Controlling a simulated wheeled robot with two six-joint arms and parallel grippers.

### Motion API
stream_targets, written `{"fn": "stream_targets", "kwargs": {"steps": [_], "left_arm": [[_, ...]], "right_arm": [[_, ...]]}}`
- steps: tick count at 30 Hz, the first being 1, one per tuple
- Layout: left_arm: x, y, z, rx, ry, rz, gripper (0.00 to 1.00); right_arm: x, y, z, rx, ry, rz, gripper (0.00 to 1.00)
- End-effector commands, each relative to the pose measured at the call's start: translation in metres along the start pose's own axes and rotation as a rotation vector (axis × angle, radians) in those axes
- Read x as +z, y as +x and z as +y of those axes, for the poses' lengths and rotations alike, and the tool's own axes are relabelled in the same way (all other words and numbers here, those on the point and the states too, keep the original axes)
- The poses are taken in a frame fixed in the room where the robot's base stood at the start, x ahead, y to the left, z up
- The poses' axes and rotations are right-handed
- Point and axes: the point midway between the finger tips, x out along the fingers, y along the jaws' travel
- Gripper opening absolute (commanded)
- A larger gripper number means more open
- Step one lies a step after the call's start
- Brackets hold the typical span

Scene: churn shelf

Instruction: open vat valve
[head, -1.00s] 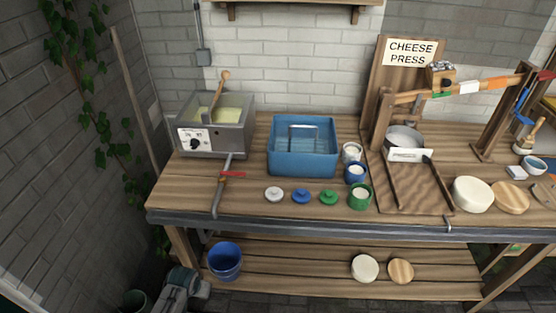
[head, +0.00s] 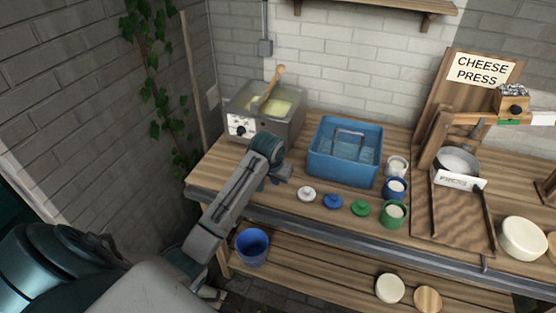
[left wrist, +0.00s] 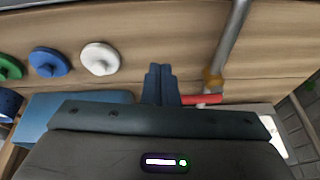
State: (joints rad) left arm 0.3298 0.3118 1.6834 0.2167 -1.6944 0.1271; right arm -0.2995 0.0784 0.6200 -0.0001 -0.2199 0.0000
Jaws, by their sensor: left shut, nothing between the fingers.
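The grey metal vat (head: 284,131) stands at the back left of the bench in the head view, with pale liquid and a wooden-handled paddle in it. My left gripper (head: 279,174) is in front of the vat and hides its valve in the head view. In the left wrist view, my left gripper (left wrist: 161,72) is shut and empty. The red valve lever (left wrist: 202,99) lies just right of the fingers, by a brass-coloured fitting (left wrist: 212,78) on the grey pipe (left wrist: 231,40). I cannot tell whether fingers and lever touch. My right gripper is not in view.
A blue basin (head: 343,170) stands right of the vat. White, blue and green lids (head: 333,201) lie near the bench's front edge, with small pots (head: 394,214) beside them. The cheese press (head: 462,205) is farther right. A blue bucket (head: 252,249) sits below.

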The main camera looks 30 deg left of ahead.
Motion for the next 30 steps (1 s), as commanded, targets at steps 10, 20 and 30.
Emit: {"fn": "stream_targets", "kwargs": {"steps": [10, 20, 30], "left_arm": [[-0.098, -0.049, -0.036, 0.016, -0.101, 0.01, 0.0], [-0.112, -0.059, -0.043, 0.021, -0.121, 0.008, 0.0], [-0.112, -0.052, -0.043, 0.022, -0.121, 0.006, 0.0]], "right_arm": [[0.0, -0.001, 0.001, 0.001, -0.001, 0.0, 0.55], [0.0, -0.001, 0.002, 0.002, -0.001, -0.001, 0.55], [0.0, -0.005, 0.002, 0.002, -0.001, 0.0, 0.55]]}}
